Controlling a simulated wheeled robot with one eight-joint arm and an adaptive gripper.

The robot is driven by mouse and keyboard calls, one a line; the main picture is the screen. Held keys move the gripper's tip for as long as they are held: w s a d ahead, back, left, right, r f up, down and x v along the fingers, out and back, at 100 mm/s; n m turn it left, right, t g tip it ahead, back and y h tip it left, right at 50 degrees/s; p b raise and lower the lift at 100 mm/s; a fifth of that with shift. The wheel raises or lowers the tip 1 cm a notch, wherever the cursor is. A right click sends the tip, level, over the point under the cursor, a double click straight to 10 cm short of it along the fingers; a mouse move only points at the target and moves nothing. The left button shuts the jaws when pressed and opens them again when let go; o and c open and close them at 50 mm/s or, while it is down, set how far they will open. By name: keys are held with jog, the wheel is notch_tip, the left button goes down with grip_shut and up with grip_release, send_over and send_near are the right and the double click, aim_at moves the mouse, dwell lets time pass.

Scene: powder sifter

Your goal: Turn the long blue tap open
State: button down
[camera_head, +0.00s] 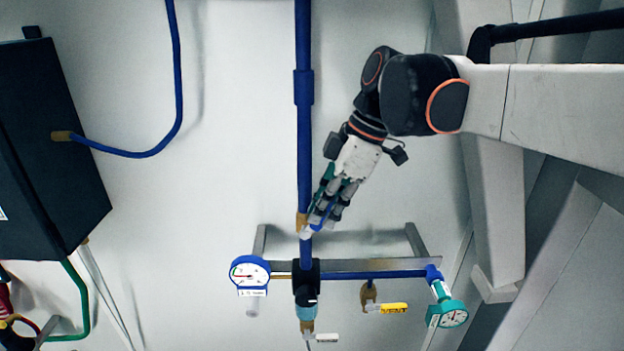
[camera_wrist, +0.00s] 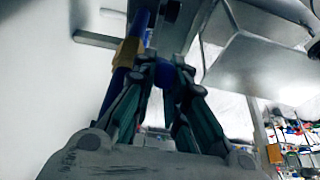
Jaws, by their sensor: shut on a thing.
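The long blue tap (camera_head: 324,212) is a blue lever on the vertical blue pipe (camera_head: 304,150), by a brass fitting (camera_head: 301,222). It slants up and to the right from the pipe. My gripper (camera_head: 328,207) is shut on the lever, its fingers on either side of it. In the wrist view my gripper (camera_wrist: 165,72) has its fingertips close together with a bit of blue lever (camera_wrist: 168,85) between them. The brass fitting (camera_wrist: 127,52) shows just left of the fingertips. Much of the lever is hidden by the fingers.
A dark cabinet (camera_head: 50,150) hangs at the left. Grey beams (camera_head: 495,190) stand at the right.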

jog(key=shift+a+r+h, duration=0.2)
jog(key=shift+a+h, duration=0.15)
jog(key=shift+h, duration=0.25)
jog(key=c, duration=1.9)
grip_release()
jog(key=v, duration=1.2)
jog(key=shift+w, duration=0.1)
jog(key=shift+c, duration=0.2)
